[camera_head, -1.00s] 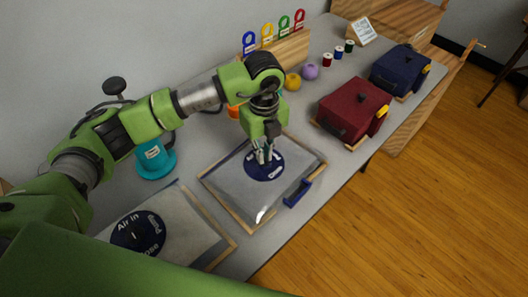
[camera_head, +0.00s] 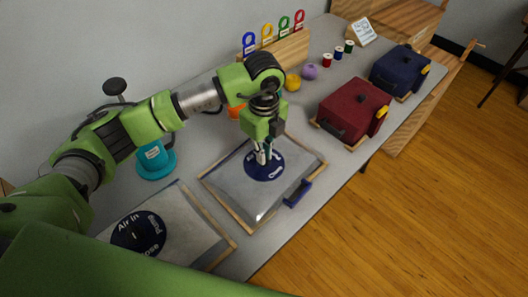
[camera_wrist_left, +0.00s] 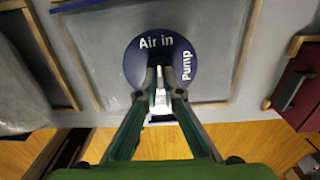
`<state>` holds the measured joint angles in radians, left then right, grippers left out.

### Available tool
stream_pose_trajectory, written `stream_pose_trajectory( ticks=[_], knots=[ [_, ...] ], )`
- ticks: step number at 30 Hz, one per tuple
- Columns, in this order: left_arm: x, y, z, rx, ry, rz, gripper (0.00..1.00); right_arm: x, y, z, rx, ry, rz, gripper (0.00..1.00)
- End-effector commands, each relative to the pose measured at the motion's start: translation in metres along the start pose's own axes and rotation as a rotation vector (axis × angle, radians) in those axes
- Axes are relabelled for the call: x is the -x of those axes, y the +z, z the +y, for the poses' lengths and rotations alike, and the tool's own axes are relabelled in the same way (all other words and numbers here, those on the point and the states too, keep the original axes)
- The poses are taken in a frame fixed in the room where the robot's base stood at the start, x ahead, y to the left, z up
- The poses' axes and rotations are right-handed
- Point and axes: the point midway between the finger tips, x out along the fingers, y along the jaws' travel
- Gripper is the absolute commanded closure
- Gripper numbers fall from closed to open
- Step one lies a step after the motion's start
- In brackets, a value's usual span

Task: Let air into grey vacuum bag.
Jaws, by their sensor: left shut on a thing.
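The grey vacuum bag (camera_head: 228,190) lies in a wooden frame in the middle of the table, its surface swollen. A round dark blue dial (camera_head: 277,168) sits on it. In the left wrist view the dial (camera_wrist_left: 135,62) reads "Air in" at the top and "Pump" at the right. My left gripper (camera_head: 264,158) points down at the dial's middle and is shut on its knob (camera_wrist_left: 160,78). The fingers hide most of the knob, so I cannot tell exactly where it points. A blue clip (camera_head: 299,194) is at the bag's right edge. My right gripper is out of view.
A second bag (camera_head: 185,225) with a similar dial lies at the near left. A teal pump (camera_head: 155,163) stands behind. Red (camera_head: 352,108) and navy (camera_head: 400,70) packs, yarn balls and spools lie to the right. The table's front edge is close to the grey bag.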

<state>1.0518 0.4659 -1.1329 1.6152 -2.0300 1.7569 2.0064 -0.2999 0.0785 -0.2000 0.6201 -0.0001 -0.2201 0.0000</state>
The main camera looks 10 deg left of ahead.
Motion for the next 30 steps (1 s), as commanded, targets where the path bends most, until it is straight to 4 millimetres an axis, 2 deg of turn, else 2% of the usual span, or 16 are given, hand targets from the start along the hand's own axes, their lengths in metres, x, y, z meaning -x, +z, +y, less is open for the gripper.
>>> stream_pose_trajectory(
  ticks=[11,14,24,26,30],
  knots=[
    [-0.001,0.000,0.001,0.000,0.002,0.000,1.00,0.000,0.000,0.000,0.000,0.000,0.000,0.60],
    [-0.001,0.000,0.001,0.000,0.002,0.000,0.76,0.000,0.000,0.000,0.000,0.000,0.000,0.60],
    [0.002,0.000,0.001,0.000,0.002,0.000,0.76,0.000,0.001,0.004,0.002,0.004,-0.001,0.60],
    [0.007,0.000,0.000,0.000,0.002,0.000,0.76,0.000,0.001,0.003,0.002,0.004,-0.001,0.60],
    [0.030,0.000,0.000,0.000,0.000,-0.002,0.76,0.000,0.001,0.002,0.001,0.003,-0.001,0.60]
  ],
)
